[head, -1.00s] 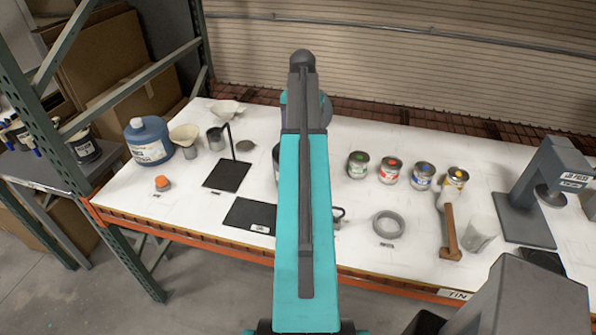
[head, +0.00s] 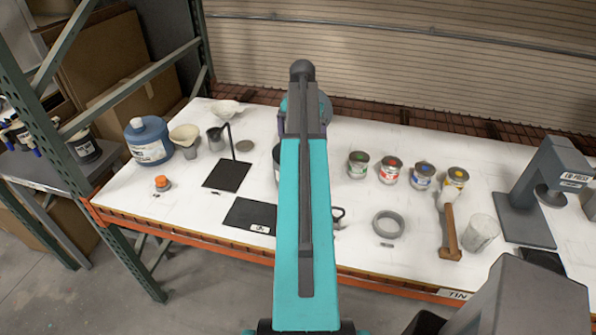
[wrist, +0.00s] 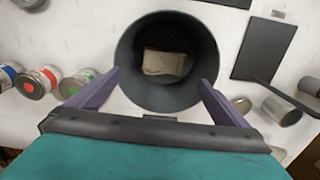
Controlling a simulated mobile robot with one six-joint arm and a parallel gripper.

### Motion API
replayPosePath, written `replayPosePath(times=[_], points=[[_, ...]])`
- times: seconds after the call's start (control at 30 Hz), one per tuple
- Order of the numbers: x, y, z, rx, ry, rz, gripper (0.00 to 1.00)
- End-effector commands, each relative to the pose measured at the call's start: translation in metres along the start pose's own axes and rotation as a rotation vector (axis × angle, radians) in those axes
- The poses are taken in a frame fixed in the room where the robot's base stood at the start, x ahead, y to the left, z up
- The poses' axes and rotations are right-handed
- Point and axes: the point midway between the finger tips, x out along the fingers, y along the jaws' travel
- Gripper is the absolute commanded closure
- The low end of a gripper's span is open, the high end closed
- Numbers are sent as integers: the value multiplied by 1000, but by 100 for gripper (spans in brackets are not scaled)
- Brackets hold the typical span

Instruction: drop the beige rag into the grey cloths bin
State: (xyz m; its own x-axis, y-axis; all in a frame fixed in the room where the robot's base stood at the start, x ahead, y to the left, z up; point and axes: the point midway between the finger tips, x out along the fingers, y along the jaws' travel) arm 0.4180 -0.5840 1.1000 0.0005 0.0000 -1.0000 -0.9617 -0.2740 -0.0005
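The grey cloths bin (wrist: 126,60) is a round, dark grey container, seen from above in the wrist view. The beige rag (wrist: 165,63) lies folded or bunched inside it, within the rim. My gripper (wrist: 159,77) is open, with its two purple fingers spread at the left and right of the bin's near side. Nothing is held between the fingers. In the head view my arm covers most of the bin, and only a dark sliver (head: 276,160) of it shows. The fingertips are hidden there.
Several paint tins (head: 390,170) stand right of my arm, with a grey ring (head: 388,223), a brown-handled tool (head: 449,232) and a clear cup (head: 481,233). A grey press (head: 540,190) stands far right. Black mats (head: 226,175) and a blue jug (head: 149,140) are left.

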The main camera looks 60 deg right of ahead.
Motion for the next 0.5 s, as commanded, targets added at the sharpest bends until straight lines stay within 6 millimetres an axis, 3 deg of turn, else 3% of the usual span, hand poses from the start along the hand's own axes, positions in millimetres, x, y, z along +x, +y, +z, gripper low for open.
replayPosePath(times=[0.27, 0.5], points=[[-2, 0, 0, 0, 0, 0, 1], [-20, 0, -1, 0, 2, -1, 1]])
